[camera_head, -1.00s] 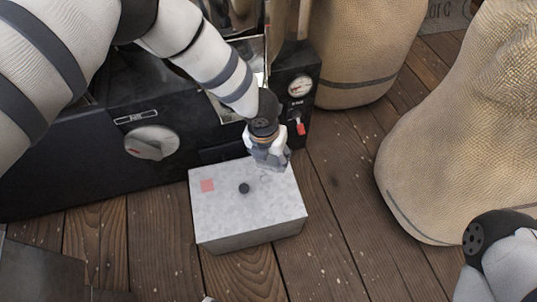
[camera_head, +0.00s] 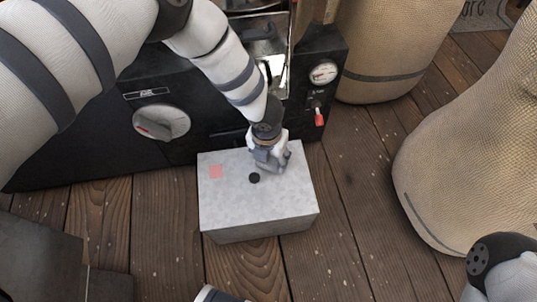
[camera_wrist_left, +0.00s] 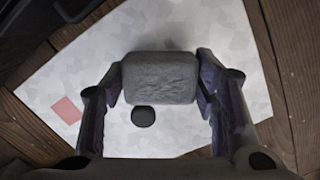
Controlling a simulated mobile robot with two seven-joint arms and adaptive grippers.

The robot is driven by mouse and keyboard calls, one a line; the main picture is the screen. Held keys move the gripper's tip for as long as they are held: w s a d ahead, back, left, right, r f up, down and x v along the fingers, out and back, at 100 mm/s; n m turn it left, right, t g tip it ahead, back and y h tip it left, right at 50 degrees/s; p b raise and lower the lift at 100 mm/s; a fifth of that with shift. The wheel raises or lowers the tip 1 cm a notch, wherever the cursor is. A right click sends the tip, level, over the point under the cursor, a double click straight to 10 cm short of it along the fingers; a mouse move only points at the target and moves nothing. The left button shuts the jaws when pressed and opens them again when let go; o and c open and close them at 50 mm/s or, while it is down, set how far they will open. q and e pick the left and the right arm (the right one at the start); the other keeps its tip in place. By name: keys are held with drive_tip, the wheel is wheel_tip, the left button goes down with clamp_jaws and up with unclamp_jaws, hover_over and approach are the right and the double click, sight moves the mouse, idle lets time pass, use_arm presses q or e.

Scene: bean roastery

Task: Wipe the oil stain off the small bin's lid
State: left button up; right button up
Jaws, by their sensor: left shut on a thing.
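The small bin (camera_head: 262,228) is a pale grey box on the floor. Its mottled grey lid (camera_head: 235,205) has a round black knob (camera_head: 254,178) and a flat pinkish-red square (camera_head: 215,171) near its left side. The lid, knob and square also show in the left wrist view (camera_wrist_left: 66,110). My left gripper (camera_head: 272,160) is over the lid's far right part, beside the knob. It is shut on a grey block-like pad (camera_wrist_left: 160,78). I cannot tell whether the pad touches the lid. I see no clear oil stain; part of the lid is hidden by pad and gripper.
A black machine (camera_head: 80,140) with a dial, gauge and red-handled switch (camera_head: 319,116) stands right behind the bin. Large sacks (camera_head: 455,170) stand at the right. A grey box-like thing (camera_head: 40,255) is at lower left. Wooden floor (camera_head: 355,220) is clear right of the bin.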

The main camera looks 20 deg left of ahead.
use_arm(q)
drive_tip(key=shift+d+f+b, duration=0.1)
drive_tip(key=shift+f+b, duration=0.3)
drive_tip(key=shift+f, duration=0.6)
idle(0.3)
drive_tip(key=shift+w+d+f+b, duration=0.1)
drive_tip(key=shift+w+d+b, duration=0.4)
drive_tip(key=shift+d, duration=0.2)
drive_tip(key=shift+w+d+b, duration=0.35)
drive_tip(key=shift+d+b, duration=0.1)
drive_tip(key=shift+d, duration=0.2)
drive_tip(key=shift+w+d, duration=0.25)
drive_tip(key=shift+d, duration=0.1)
drive_tip(key=s+a+p, duration=0.1)
drive_tip(key=a+p, duration=0.1)
drive_tip(key=a, duration=0.1)
drive_tip(key=shift+s, duration=0.4)
drive_tip(key=shift+s+a, duration=0.2)
drive_tip(key=shift+s+a+f, duration=0.15)
drive_tip(key=shift+f, duration=0.05)
